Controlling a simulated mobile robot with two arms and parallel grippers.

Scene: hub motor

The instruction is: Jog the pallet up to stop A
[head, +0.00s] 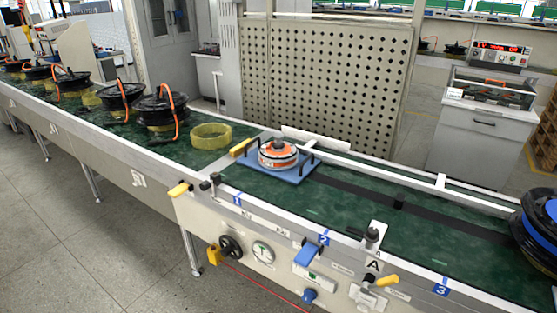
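The pallet is a blue plate (306,173) with black upright handles, lying on the green conveyor belt (330,205) near the label 1. An orange and white round motor part (278,155) sits on it. Stop A appears to be the grey post with a black top (372,236) at the belt's front rail, above the letter A (374,265). The pallet is left of this post, with clear belt between them. A yellow handle (386,281) sticks out beside the A. Neither of my grippers is in view.
The front panel carries a black knob (231,246), a round green T button or dial (262,251), a blue lever (307,253) and a blue knob (309,296). A yellow ring (211,136) and several black wheels stand left on the belt. A black and blue wheel (536,232) stands at right.

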